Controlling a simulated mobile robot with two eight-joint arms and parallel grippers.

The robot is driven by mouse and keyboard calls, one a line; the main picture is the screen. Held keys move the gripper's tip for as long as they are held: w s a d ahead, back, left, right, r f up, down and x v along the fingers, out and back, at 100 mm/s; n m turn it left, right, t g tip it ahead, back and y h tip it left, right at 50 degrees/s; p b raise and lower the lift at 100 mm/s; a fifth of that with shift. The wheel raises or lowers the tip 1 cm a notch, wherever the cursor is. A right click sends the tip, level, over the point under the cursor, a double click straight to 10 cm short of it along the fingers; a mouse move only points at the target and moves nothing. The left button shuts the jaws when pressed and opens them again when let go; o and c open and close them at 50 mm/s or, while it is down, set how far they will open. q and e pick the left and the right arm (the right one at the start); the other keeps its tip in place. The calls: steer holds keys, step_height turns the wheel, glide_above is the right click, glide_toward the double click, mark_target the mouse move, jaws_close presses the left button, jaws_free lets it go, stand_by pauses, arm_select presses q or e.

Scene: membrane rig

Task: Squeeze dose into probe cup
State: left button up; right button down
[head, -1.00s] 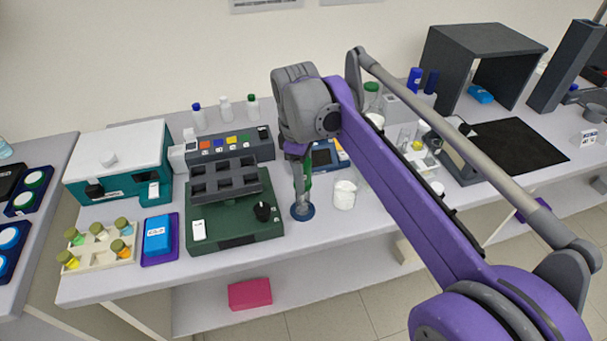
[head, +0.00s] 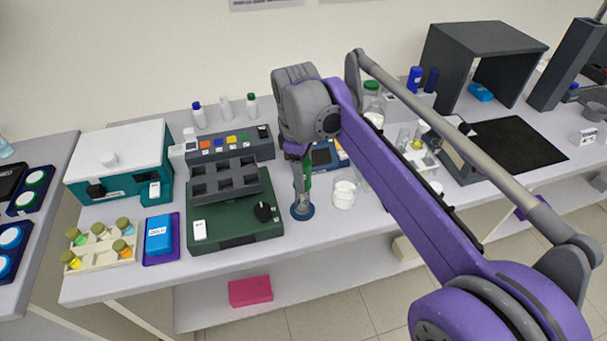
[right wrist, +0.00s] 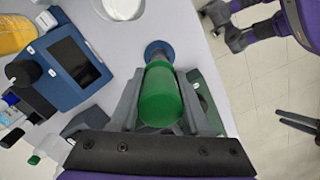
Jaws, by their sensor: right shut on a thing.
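My right gripper (right wrist: 160,105) is shut on a green squeeze bulb (right wrist: 160,95), at the front middle of the bench. The green also shows between the fingers in the head view (head: 308,184). Below the bulb is a clear part above a blue round base (head: 302,212), which also shows in the right wrist view (right wrist: 158,50). I cannot tell whether the clear part belongs to the held thing or to a cup, or whether it touches the base. My left gripper does not show in the head view.
A white-filled beaker (head: 344,196) stands close to the right. A dark green device (head: 236,228) with a black knob is close to the left. A blue device with a screen (right wrist: 70,62) is behind. Bottles and a balance stand farther right.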

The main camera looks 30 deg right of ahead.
steer(key=shift+s+a+f, duration=0.1)
steer(key=shift+s+f, duration=0.05)
steer(key=shift+f, duration=0.1)
steer(key=shift+c, duration=1.8)
jaws_free()
steer(key=shift+o, duration=0.3)
steer(key=shift+s+a+r, duration=0.1)
steer(key=shift+w+d, duration=0.3)
steer(key=shift+w, duration=0.05)
steer(key=shift+s+r, duration=0.1)
steer(key=shift+r, duration=0.2)
steer(key=r, duration=0.3)
steer(key=r+p, duration=0.1)
steer(key=r, duration=0.6)
steer(key=shift+w+a, duration=0.2)
steer(key=shift+w, duration=0.15)
